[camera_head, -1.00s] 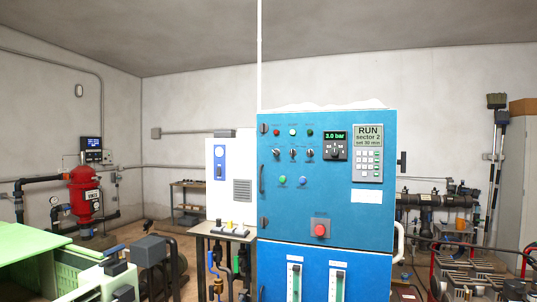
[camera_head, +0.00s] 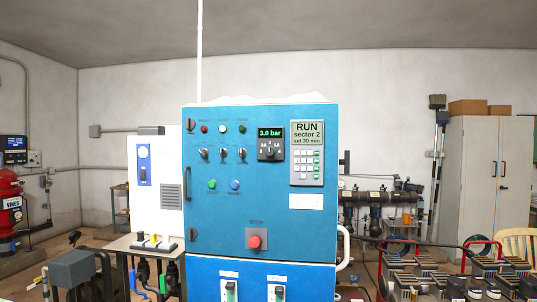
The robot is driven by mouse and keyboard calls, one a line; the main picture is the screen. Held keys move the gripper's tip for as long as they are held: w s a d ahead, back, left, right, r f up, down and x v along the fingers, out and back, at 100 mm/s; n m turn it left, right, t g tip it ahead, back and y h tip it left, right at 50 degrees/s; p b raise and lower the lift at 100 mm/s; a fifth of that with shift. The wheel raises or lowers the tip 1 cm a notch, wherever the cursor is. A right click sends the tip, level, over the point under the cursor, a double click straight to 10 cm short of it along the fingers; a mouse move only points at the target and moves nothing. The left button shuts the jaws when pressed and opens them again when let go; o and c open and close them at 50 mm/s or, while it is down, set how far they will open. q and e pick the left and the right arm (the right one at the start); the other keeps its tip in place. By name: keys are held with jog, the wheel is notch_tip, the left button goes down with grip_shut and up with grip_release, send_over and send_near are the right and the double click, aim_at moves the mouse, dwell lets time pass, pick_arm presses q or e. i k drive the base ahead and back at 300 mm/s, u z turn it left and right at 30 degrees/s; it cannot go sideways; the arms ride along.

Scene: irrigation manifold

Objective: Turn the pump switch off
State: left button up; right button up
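A blue control cabinet (camera_head: 225,240) stands in the middle of the head view. Its upper door carries three small lamps, three rotary switches with a middle one (camera_head: 222,154), a green button (camera_head: 212,184) and a blue button (camera_head: 235,185). A red mushroom button (camera_head: 254,242) sits low on the door. The labels above the switches are too small to read, so I cannot tell which one is for the pump. A display (camera_head: 270,133) reads 3.0 bar, and a keypad panel (camera_head: 307,153) reads RUN, sector 2, set 30 min. Neither gripper shows.
A white cabinet (camera_head: 155,200) with a blue plate stands left of the blue one, behind a small bench (camera_head: 140,247). A red filter tank (camera_head: 8,215) is at the far left. Pumps (camera_head: 480,280) and pipes stand at the right, before a grey locker (camera_head: 485,180).

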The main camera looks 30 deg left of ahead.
aim_at(204, 152)
jog(key=z, duration=0.35)
jog(key=i, duration=0.9)
jog(key=u, duration=0.35)
jog(key=i, duration=0.75)
jog(key=u, duration=0.8)
